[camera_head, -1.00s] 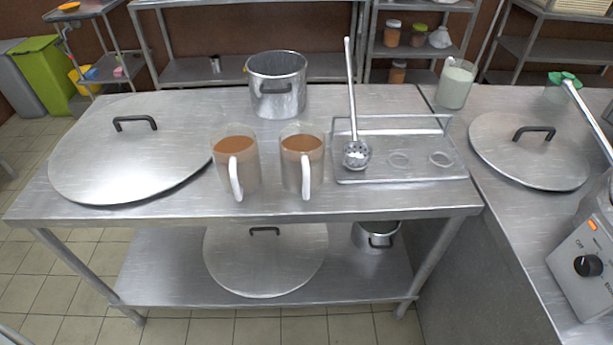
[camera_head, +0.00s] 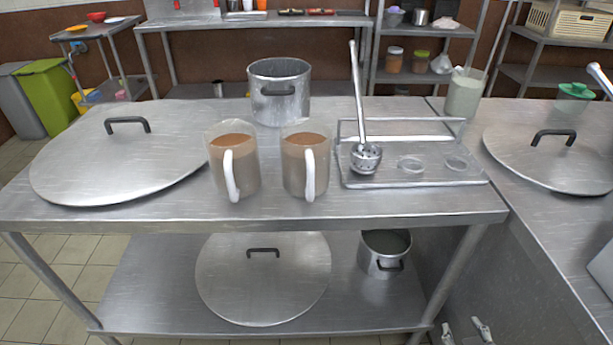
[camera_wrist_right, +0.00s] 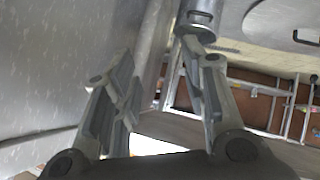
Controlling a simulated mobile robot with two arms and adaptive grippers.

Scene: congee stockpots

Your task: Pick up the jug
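Two clear jugs with brown liquid and white handles stand side by side on the steel table, the left jug (camera_head: 245,183) and the right jug (camera_head: 293,178). Both handles face me. A third clear container (camera_head: 464,95) with whitish contents stands at the back right. My right gripper (camera_head: 465,331) shows only its fingertips at the bottom edge, low beside the table's right side and well away from the jugs. In the right wrist view its fingers (camera_wrist_right: 160,85) are spread apart with nothing held. No jug is recognisable there. My left gripper is out of view.
A steel pot (camera_head: 280,97) stands behind the jugs. A large lid (camera_head: 110,165) lies to the left. A wire-framed tray (camera_head: 440,178) with a perforated ladle (camera_head: 366,155) is to the right. Another lid (camera_head: 550,165) lies on the right counter. The table's front strip is clear.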

